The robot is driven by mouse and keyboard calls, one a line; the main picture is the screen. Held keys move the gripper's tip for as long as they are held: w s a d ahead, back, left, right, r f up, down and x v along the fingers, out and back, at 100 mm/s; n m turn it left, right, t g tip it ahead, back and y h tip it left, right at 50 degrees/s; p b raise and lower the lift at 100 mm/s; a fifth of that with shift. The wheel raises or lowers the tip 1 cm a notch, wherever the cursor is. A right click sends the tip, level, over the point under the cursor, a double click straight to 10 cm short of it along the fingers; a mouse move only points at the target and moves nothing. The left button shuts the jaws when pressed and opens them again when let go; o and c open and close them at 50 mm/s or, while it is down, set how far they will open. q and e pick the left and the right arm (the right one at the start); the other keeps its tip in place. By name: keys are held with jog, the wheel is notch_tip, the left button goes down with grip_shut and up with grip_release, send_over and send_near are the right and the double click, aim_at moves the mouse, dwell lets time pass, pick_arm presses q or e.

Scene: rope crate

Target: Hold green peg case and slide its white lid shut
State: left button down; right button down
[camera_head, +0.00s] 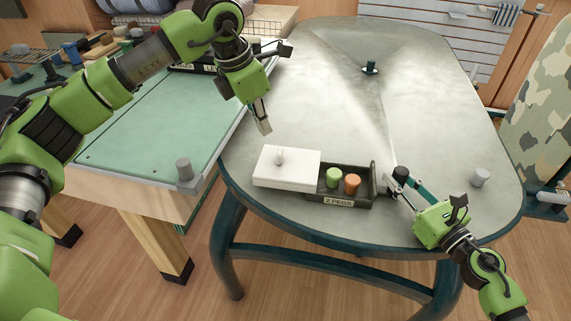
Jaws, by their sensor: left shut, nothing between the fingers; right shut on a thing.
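The peg case (340,200) is a dark, open-topped box near the table's front edge, with a "2 PEGS" label on its front. A green peg (334,177) and an orange peg (352,183) stand in its uncovered right part. The white lid (298,176) with its small knob (280,156) lies over the left part, partly slid open and hiding what is beneath. My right gripper (387,184) is shut at the case's right end and holds it there. My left gripper (264,127) is shut and empty, above and behind the lid, apart from it.
The grey table (440,110) is mostly clear behind the case. A grey cylinder (480,177) stands at right, and a dark fitting (370,67) at the back. A green-topped bench (140,140) with a grey post (184,168) adjoins at left.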

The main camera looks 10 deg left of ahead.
aim_at(267, 160)
pick_arm(q)
notch_tip(267, 160, down, 8)
jog(key=shift+f, duration=0.2)
jog(key=shift+s+f, duration=0.1)
